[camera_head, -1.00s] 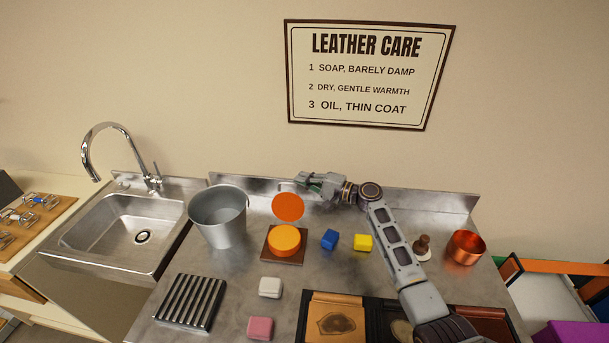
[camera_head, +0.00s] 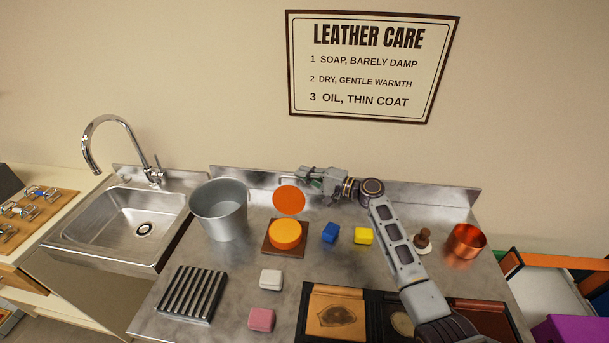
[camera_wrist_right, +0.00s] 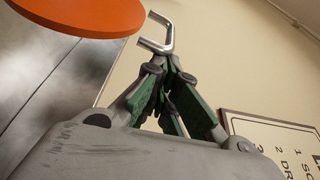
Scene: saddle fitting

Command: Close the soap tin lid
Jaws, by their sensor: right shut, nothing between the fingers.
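The soap tin (camera_head: 285,234) is round and yellow-orange and sits on a dark brown square base (camera_head: 270,249). Its orange-red round lid (camera_head: 289,199) stands open, raised at the back of the tin. My right gripper (camera_head: 304,174) is shut and empty, just behind and above the lid's upper right edge. In the right wrist view, the gripper (camera_wrist_right: 162,40) shows closed fingertips with green pads, and the lid (camera_wrist_right: 85,12) is beside them at the upper left. I cannot tell whether fingertips and lid touch. My left gripper is not in view.
A grey bucket (camera_head: 220,210) stands left of the tin. White (camera_head: 271,280) and pink (camera_head: 262,319) blocks lie in front, near a ribbed metal rack (camera_head: 190,295). A copper cup (camera_head: 465,242) stands far right.

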